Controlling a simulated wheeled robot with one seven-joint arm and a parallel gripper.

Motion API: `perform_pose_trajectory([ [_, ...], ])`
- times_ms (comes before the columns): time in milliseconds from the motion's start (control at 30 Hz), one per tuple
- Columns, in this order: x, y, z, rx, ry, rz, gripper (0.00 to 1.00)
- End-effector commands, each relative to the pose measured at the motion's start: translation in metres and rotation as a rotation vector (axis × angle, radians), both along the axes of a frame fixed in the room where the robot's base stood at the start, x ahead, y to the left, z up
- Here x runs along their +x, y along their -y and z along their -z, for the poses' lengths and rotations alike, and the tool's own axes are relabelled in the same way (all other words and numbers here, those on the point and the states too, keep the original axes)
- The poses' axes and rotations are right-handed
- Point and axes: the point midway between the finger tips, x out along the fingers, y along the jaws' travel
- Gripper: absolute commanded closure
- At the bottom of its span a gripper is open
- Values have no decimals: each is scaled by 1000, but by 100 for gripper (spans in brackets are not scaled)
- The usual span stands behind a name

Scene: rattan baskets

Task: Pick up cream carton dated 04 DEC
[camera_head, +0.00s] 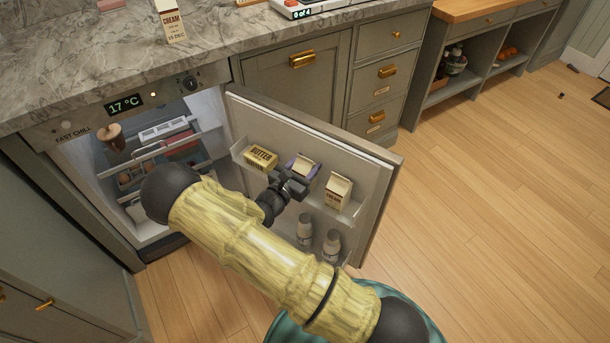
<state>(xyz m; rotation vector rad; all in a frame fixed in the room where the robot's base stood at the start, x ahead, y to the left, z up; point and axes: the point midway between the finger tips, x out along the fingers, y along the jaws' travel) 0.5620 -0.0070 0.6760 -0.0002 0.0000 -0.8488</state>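A small fridge under the counter stands open, its door (378,200) swung out to the right. A cream carton (338,191) stands upright in the door's upper shelf, towards the right; its date is too small to read. Another carton (305,164), partly hidden, stands left of it in the same shelf beside something purple. A third cream carton (171,24) stands on the counter and seems to read 15 DEC. My gripper (295,183) is at the door shelf, in front of the partly hidden carton. Whether it touches that carton, and whether its fingers are open, cannot be made out.
A yellow butter box (261,158) is left in the upper door shelf. White bottles (304,229) stand in the lower door shelf. The fridge interior (165,150) holds racks with food. The marble counter (60,60) overhangs the fridge.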

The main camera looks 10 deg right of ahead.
Motion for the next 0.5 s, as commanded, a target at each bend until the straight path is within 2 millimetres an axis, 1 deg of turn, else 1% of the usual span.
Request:
perform_pose_trajectory([
  [233, 0, 0, -1, 0, 1, -1, 79],
  [333, 0, 0, -5, 0, 1, -1, 79],
  [433, 0, -1, -14, 0, 3, -1, 79],
  [500, 0, -1, -25, 0, 4, -1, 79],
])
